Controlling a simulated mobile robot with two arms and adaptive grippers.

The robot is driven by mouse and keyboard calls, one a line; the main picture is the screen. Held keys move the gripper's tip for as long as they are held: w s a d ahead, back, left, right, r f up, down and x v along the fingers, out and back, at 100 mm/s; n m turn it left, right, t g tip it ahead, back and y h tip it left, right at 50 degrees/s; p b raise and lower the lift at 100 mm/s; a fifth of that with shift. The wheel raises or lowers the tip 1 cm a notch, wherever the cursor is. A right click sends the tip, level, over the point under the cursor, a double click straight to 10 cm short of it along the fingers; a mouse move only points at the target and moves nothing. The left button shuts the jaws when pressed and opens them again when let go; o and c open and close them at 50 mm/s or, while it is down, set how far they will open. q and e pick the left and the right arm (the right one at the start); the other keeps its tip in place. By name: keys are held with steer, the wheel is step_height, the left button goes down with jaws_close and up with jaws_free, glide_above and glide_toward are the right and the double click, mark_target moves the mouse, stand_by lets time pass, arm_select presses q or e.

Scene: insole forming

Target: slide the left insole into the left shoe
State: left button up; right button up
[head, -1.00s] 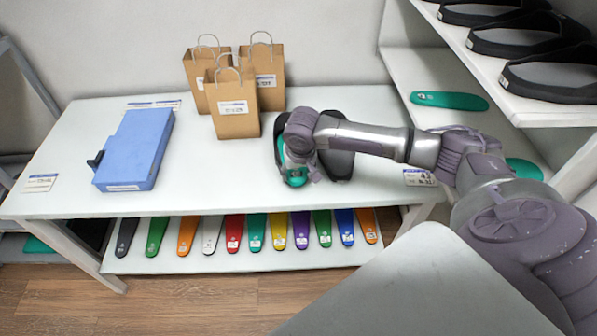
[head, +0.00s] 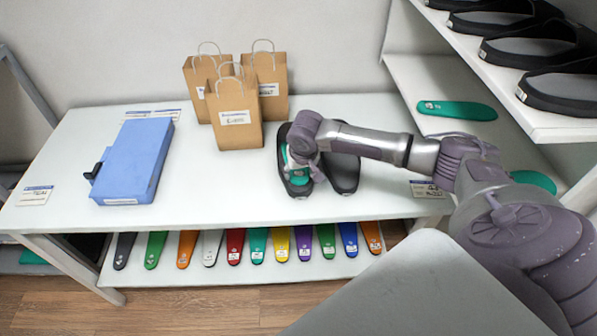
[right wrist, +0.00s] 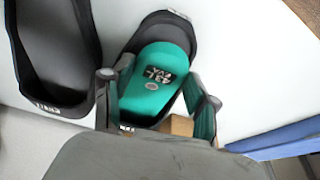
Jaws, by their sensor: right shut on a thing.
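The black left shoe (head: 299,190) stands on the white table beside its mate. It also shows in the right wrist view (right wrist: 169,22). The teal left insole (head: 297,180) lies along the inside of this shoe. In the right wrist view the insole (right wrist: 164,55) shows its dark size label and a round spot, with dark shoe rim around its far end. My right gripper (head: 301,160) is shut on the insole, with one finger along each side of it, seen close in the wrist view (right wrist: 157,92). How deep the insole sits is partly hidden. My left gripper is not in view.
The other black shoe (head: 345,172) stands just right. Paper bags (head: 236,122) stand behind, and a blue box (head: 135,160) lies left. A shelf of black shoes (head: 520,47) rises at right. Several coloured insoles (head: 235,245) line the lower shelf. The table between box and shoes is clear.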

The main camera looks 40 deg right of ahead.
steer(key=o, duration=1)
steer(key=v, duration=1.2)
steer(key=shift+a, duration=0.1)
